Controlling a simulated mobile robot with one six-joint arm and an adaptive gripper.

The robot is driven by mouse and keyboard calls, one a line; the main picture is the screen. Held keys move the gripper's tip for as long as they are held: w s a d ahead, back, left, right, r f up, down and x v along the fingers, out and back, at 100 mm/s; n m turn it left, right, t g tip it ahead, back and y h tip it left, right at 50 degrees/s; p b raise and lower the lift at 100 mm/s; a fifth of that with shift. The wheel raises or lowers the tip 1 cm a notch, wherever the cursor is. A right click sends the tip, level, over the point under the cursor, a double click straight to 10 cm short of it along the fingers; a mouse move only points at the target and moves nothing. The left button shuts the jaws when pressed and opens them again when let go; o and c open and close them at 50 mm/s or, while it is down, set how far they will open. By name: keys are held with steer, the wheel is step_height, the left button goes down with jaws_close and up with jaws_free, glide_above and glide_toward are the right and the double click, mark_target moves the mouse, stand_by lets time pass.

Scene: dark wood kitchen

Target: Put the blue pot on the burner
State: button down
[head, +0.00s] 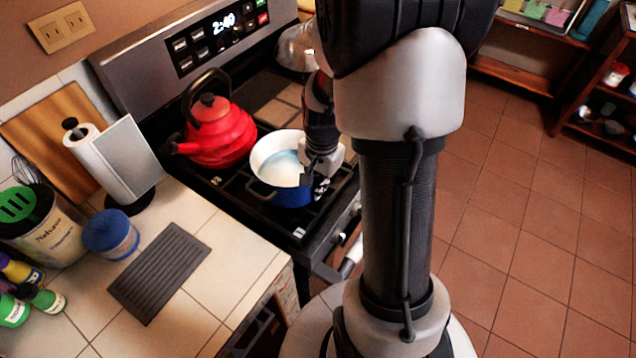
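The blue pot (288,196) has a white inside and a dark handle on its left side. It is at the front of the black stove (304,232), in front of the red kettle, and looks upright. I cannot tell whether its base touches the grate or sits squarely over a burner. My gripper (318,180) is at the pot's right side, against or very close to its rim. The far handle and the fingertips are mostly hidden, so I cannot tell whether the fingers are closed on the pot.
A red kettle (218,134) stands on the stove behind the pot. A silvery pot (296,48) stands farther back. Tiled floor is clear at right.

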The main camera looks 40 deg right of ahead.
steer(key=c, duration=2.3)
jaws_free()
steer(key=shift+f, duration=0.15)
steer(key=o, duration=0.5)
step_height(320, 180, up, 12)
steer(key=r+p, duration=0.1)
steer(key=p, duration=0.3)
steer(key=s+a+r+n+t, duration=0.4)
steer(key=s+a+r+n, duration=0.8)
steer(key=s+a+n, duration=0.2)
steer(key=shift+a+r, duration=0.15)
steer(key=shift+a, duration=0.5)
